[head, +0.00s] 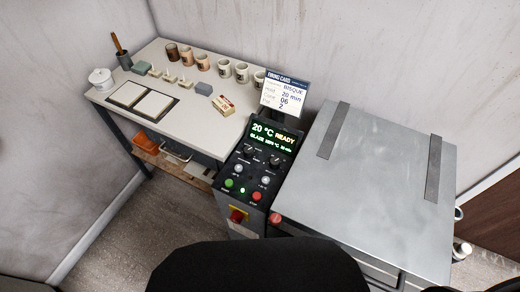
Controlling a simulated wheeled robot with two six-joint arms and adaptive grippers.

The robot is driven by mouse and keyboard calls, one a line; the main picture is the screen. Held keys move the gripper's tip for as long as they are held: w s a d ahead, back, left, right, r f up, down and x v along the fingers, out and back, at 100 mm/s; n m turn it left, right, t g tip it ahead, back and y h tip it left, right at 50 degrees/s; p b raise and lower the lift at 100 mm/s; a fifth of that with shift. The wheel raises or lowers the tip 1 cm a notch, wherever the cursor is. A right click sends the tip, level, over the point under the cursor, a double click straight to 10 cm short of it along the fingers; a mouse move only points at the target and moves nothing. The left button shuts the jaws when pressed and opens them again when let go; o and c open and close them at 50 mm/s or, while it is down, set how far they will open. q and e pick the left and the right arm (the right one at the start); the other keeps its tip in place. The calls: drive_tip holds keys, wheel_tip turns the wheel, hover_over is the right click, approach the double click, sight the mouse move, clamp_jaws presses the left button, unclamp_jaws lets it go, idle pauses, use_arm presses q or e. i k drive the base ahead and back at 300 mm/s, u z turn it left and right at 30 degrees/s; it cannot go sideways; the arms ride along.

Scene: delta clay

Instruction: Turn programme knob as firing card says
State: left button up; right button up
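The firing card (285,92) stands upright behind the control panel; it reads BISQUE, hold 20 min, cone 06, and a 2 on its last line. The control panel (246,206) has a lit display (271,137) showing 20 °C READY, with a smaller line starting GLAZE. Below the display are two dark knobs, a left one (250,153) and a right one (275,160). Their labels and pointers are too small to read, so I cannot tell which is the programme knob. Neither of my grippers is in view.
A grey kiln (365,190) with a shut, strapped lid stands right of the panel. The panel also has a green button (229,183), a red button (254,196) and a red knob on yellow (238,215). A table (195,121) with several cups stands left.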

sight(248, 151)
drive_tip(key=z, duration=1.9)
drive_tip(key=k, duration=0.65)
drive_tip(key=u, duration=0.25)
